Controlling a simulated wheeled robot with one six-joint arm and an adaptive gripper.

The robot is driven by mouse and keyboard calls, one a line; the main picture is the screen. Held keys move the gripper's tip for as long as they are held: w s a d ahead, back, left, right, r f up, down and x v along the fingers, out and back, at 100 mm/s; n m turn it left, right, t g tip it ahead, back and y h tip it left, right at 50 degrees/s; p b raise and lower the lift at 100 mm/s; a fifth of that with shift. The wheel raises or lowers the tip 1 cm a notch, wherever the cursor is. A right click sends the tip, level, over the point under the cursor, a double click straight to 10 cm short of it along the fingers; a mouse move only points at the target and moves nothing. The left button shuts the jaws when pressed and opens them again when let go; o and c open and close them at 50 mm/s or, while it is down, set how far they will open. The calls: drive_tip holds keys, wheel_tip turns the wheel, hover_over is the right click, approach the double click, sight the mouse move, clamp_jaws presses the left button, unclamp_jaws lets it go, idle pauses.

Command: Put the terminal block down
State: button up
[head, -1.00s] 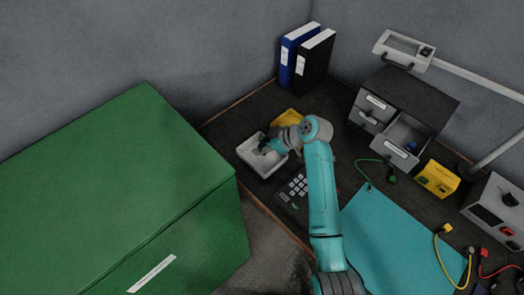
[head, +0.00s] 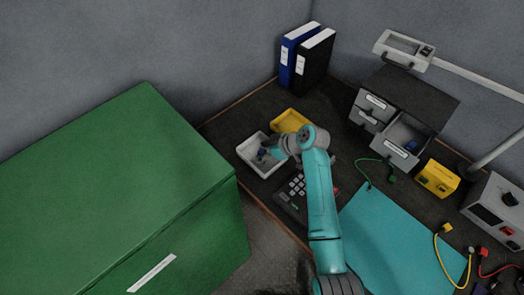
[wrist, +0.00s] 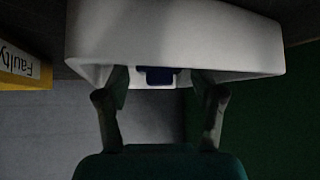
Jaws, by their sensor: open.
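The terminal block looks to be the small dark blue piece (head: 262,153) inside the white tray (head: 243,153). It also shows in the wrist view (wrist: 160,75), past the rim of the white tray (wrist: 180,35), between my fingers. My gripper (wrist: 163,88) is open, with one finger on each side of the blue piece and a gap to it. In the head view my gripper (head: 270,152) is over the right side of the white tray. Whether a finger touches the tray is not clear.
A yellow tray (head: 290,118) stands behind the white one; a yellow wall labelled "Faulty" (wrist: 25,68) shows in the wrist view. A keypad device (head: 293,193) is close in front. A green cabinet (head: 110,190) stands left.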

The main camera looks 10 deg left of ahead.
drive_tip(key=v, duration=1.2)
drive_tip(key=shift+r, duration=0.1)
